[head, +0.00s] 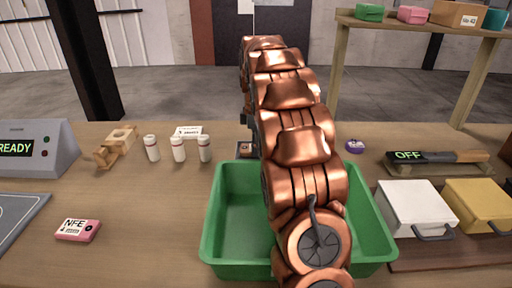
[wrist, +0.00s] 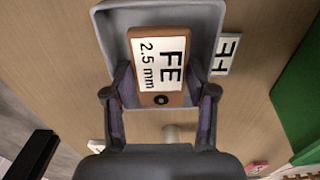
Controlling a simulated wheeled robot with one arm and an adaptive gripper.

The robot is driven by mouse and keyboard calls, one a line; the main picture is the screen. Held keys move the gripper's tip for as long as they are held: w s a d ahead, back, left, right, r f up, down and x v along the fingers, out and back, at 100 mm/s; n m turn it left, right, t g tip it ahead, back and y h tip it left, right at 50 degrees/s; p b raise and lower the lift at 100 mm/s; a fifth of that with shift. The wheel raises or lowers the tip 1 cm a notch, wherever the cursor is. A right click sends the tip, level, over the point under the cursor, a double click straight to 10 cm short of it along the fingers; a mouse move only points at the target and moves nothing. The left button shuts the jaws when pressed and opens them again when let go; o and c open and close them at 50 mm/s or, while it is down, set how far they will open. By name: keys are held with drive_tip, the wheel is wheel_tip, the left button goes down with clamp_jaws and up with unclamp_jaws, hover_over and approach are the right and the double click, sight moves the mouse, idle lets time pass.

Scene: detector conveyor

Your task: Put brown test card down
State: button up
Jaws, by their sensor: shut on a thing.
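The brown test card (wrist: 160,66), with a white label reading "FE 2.5 mm", is between the two fingers of my gripper (wrist: 160,88) in the wrist view. My gripper is shut on its sides. The card is over a shallow grey tray (wrist: 101,22), within its rim as seen from above. I cannot tell whether the card touches the tray floor. In the head view a small part of the card (head: 245,148) shows left of my arm, which hides most of my gripper and the tray.
A green bin (head: 212,225) stands in front, partly behind my arm. Several white vials (head: 178,149), a wooden piece (head: 116,145) and a pink NFE card (head: 78,230) are left. White (head: 415,207) and yellow (head: 478,204) boxes and an OFF-marked device (head: 408,156) are right.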

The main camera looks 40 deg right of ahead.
drive_tip(key=shift+f, duration=0.55)
drive_tip(key=shift+f, duration=0.15)
drive_tip(key=o, duration=1)
wheel_tip(320, 180, up, 12)
drive_tip(key=p, duration=0.5)
